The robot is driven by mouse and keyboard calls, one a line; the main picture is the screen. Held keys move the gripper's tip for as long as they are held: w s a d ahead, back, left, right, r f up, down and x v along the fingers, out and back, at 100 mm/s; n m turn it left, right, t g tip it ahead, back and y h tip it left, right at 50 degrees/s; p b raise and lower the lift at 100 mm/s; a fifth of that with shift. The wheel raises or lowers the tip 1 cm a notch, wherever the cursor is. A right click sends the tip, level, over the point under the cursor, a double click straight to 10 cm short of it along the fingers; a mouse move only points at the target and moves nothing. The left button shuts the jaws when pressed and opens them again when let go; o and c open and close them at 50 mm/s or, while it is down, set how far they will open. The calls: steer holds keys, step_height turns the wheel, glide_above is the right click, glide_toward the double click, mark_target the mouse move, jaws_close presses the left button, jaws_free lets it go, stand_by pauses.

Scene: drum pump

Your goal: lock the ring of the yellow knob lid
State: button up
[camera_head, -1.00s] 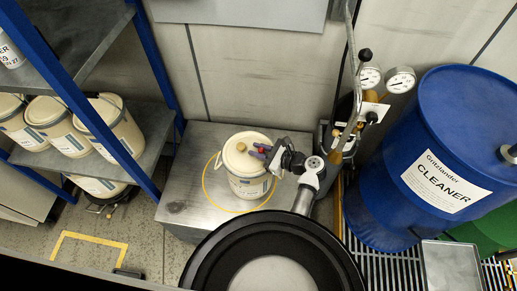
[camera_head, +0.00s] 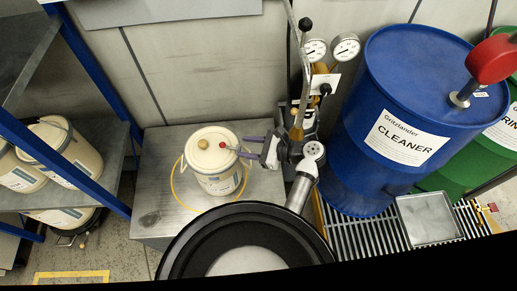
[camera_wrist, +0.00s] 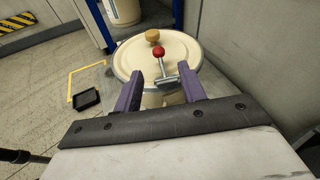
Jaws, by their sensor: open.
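The cream bucket (camera_head: 222,183) stands on the metal table. Its round lid (camera_head: 210,158), with the yellow knob (camera_head: 203,144), sits on top; the lid also shows in the wrist view (camera_wrist: 185,58). The ring's lever has a red ball (camera_head: 223,144), also in the wrist view (camera_wrist: 159,51). The ball appears over the lid, and the lever runs to a metal clamp (camera_wrist: 166,82) at the rim nearest my gripper. I cannot tell whether the ring is tight. My gripper (camera_head: 246,149) is open and empty at the bucket's right, its purple fingers either side of the clamp in the wrist view (camera_wrist: 160,73).
A thin yellow loop (camera_head: 177,190) surrounds the bucket on the table (camera_head: 155,200). A shelf (camera_head: 120,150) with more cream buckets is at left.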

steer(key=v, duration=0.3)
steer(key=shift+s+d+r, duration=0.15)
steer(key=shift+d, duration=0.15)
stand_by(0.3)
